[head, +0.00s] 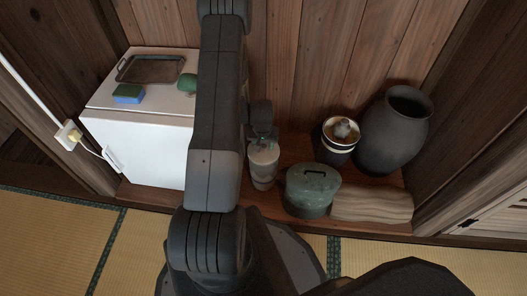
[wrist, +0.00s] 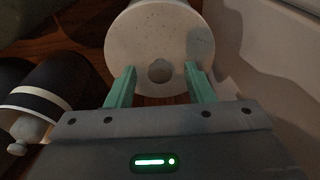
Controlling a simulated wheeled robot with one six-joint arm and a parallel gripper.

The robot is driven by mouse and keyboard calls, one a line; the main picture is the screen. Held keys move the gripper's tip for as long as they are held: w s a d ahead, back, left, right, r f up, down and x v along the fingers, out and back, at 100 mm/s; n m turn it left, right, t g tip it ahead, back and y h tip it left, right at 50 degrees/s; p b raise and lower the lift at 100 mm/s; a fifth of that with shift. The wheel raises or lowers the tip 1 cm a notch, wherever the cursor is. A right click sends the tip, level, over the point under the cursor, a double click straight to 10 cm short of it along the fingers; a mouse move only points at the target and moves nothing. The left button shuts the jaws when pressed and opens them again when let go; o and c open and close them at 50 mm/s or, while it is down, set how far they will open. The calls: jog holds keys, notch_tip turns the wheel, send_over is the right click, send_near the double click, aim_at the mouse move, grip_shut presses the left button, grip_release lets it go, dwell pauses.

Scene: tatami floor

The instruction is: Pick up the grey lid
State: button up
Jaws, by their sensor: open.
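The grey lid (head: 264,154) is a pale, speckled disc on top of a light cylindrical canister (head: 263,174) in the alcove. In the wrist view the lid (wrist: 158,35) fills the upper middle, with a small round knob (wrist: 160,70) near its lower edge. My gripper (head: 263,139) is just above the lid in the head view. In the wrist view my gripper (wrist: 161,76) is open, with one green finger on each side of the knob. Nothing is held. I cannot tell whether the fingers touch the lid.
A white fridge (head: 150,150) stands left, bearing a tray (head: 150,69) and a blue-green sponge (head: 128,93). Tatami lies in front.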

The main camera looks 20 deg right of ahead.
grip_shut()
jog(key=shift+r, duration=0.1)
